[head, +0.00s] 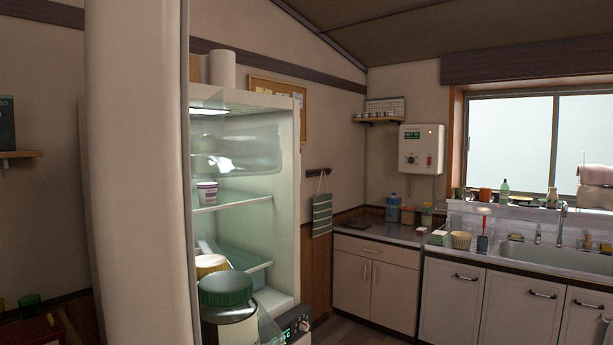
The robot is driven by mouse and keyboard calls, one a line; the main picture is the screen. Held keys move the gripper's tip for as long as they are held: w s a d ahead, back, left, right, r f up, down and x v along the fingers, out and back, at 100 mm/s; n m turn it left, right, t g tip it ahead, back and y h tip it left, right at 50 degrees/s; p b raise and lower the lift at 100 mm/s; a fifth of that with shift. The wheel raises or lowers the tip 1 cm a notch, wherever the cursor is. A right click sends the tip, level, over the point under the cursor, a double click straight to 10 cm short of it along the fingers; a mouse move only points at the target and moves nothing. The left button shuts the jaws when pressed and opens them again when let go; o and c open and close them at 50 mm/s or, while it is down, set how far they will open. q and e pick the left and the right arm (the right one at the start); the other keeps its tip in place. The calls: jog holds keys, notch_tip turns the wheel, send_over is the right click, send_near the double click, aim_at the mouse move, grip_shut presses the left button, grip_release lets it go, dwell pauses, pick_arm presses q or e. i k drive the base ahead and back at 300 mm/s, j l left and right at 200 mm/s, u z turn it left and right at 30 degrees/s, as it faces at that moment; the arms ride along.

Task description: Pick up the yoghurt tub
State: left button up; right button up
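A small white yoghurt tub (207,193) with a dark purple band stands upright on the upper shelf (240,199) of an open fridge. It is near the left end of that shelf, close to the fridge door's edge. No gripper shows in the head view, so neither is seen near the tub.
The open fridge door (135,180) fills the left foreground. A counter (385,235) and sink (555,254) lie to the right.

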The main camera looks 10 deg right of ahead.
aim_at(208, 193)
jog(key=i+l, duration=0.2)
jog(key=l, duration=0.15)
jog(key=i+l+u, duration=0.1)
jog(key=l, duration=0.25)
jog(key=i+l, duration=0.25)
jog(key=l, duration=0.15)
jog(key=i+l+u, duration=0.1)
jog(key=l, duration=0.25)
jog(key=i+l, duration=0.2)
jog(key=l, duration=0.2)
jog(key=i+l+u, duration=0.1)
jog(key=l, duration=0.3)
jog(key=i+l, duration=0.15)
jog(key=i, duration=0.3)
jog(key=i+l+u, duration=0.1)
jog(key=i, duration=0.3)
jog(key=i+l, duration=0.2)
jog(key=i, duration=0.25)
jog(key=i+l, duration=0.2)
jog(key=i, duration=0.2)
jog(key=k+j+u, duration=0.7)
jog(key=k, duration=0.15)
jog(key=k+j+u, duration=0.35)
jog(key=j, duration=0.2)
